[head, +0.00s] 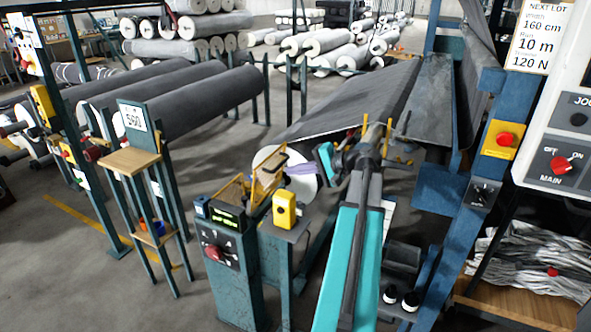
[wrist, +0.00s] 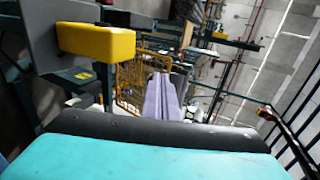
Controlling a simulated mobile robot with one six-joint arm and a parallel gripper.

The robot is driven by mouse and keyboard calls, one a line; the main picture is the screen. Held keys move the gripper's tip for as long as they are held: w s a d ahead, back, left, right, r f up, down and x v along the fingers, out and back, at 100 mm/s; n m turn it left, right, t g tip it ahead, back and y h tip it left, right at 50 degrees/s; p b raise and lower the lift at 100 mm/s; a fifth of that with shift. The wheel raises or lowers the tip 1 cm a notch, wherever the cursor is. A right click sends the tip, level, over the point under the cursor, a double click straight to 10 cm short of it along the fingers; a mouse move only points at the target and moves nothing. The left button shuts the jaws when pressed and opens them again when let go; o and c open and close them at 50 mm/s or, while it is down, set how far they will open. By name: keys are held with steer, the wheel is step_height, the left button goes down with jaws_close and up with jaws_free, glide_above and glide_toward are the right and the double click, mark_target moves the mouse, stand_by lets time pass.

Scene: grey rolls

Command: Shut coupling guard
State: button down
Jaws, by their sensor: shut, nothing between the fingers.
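The coupling guard (head: 268,172) is a yellow-framed mesh piece above the machine stand, left of the roll end. It looks tilted up, with a brownish mesh box (head: 232,190) beside it. In the wrist view yellow mesh (wrist: 129,82) shows just left of my fingers. My gripper (head: 290,168) has pale lavender fingers that point left at the guard's right side. In the wrist view my gripper (wrist: 160,76) has its fingers together with nothing between them. Whether the fingertips touch the guard, I cannot tell. The coupling itself is hidden.
A yellow button box (head: 285,210) stands on a post close below the guard; a yellow block (wrist: 96,41) is near in the wrist view. A control pedestal (head: 222,250) stands at front left. Open floor is at left.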

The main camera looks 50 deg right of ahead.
steer(key=p, duration=0.1)
glide_toward(257, 168)
step_height(257, 168, down, 4)
steer(key=w, duration=0.2)
steer(key=w+p, duration=0.1)
steer(key=w+a, duration=0.1)
steer(key=shift+a+r, duration=0.1)
steer(key=shift+r, duration=0.3)
steer(key=shift+w+a+p, duration=0.2)
steer(key=shift+w+p, duration=0.1)
steer(key=shift+w, duration=0.3)
steer(key=shift+r, duration=0.1)
steer(key=shift+w+r+p, duration=0.15)
steer(key=shift+w+p, duration=0.15)
steer(key=shift+p, duration=0.05)
steer(key=shift+w+a+g, duration=0.1)
steer(key=shift+w+g, duration=0.05)
steer(key=shift+g, duration=0.15)
